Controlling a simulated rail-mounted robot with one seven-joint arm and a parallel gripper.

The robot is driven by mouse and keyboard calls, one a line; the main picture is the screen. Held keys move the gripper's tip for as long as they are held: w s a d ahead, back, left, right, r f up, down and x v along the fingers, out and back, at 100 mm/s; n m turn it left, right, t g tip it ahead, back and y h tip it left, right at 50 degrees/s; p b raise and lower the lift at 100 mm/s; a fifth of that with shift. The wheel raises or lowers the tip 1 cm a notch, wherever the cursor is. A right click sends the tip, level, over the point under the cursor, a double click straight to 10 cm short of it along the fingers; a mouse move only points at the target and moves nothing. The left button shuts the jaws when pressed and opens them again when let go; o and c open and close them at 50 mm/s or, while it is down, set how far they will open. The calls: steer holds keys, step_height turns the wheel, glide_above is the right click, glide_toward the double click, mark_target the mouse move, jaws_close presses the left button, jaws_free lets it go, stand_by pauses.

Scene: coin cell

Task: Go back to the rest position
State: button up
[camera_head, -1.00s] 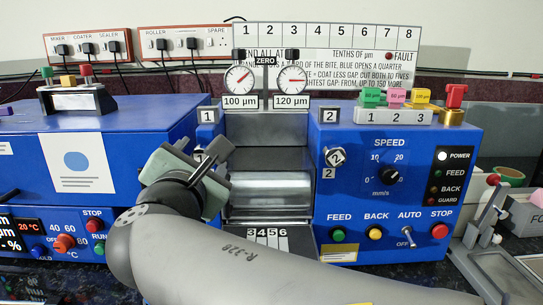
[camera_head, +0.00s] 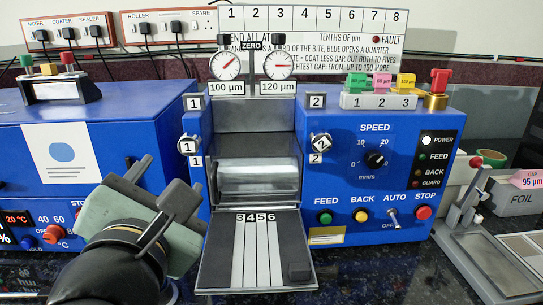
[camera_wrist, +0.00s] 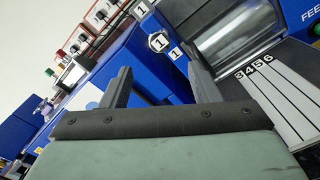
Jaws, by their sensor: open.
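My gripper (camera_head: 163,185) is at the lower left in the head view, in front of the blue machines and left of the roller's feed tray. Its two dark fingers are apart with nothing between them. In the wrist view the open fingers (camera_wrist: 159,85) point toward the blue casing and the knob marked 1 (camera_wrist: 158,42). My gripper touches nothing that I can see.
The blue roller machine (camera_head: 430,130) stands at the centre right, with its roller (camera_head: 258,177) and numbered tray (camera_head: 220,265) in front. A second blue machine (camera_head: 130,110) stands at the left. A metal fixture (camera_head: 470,210) and foil box (camera_head: 515,199) are at the right.

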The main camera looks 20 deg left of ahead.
steer(key=shift+s, duration=0.25)
steer(key=w+d+f+m+g+h+p, duration=0.3)
steer(key=w+d+m+h+p, duration=0.25)
steer(key=d, duration=0.45)
steer(key=w+d+f+m+g+h+p, duration=0.35)
steer(key=w+d+m+p, duration=0.2)
steer(key=d, duration=0.45)
steer(key=s+d+f+m+g+y+p, duration=0.1)
steer(key=s+d+m+g+p, duration=0.3)
steer(key=d+m, duration=0.4)
steer(key=s+d+f+m+g+y+p, duration=0.2)
steer(key=s+d+m+g+p, duration=0.3)
steer(key=m, duration=0.8)
steer(key=d+g+p, duration=0.1)
steer(key=d+p, duration=0.2)
steer(key=shift+s+d+f, duration=0.2)
steer(key=shift+d+f, duration=0.2)
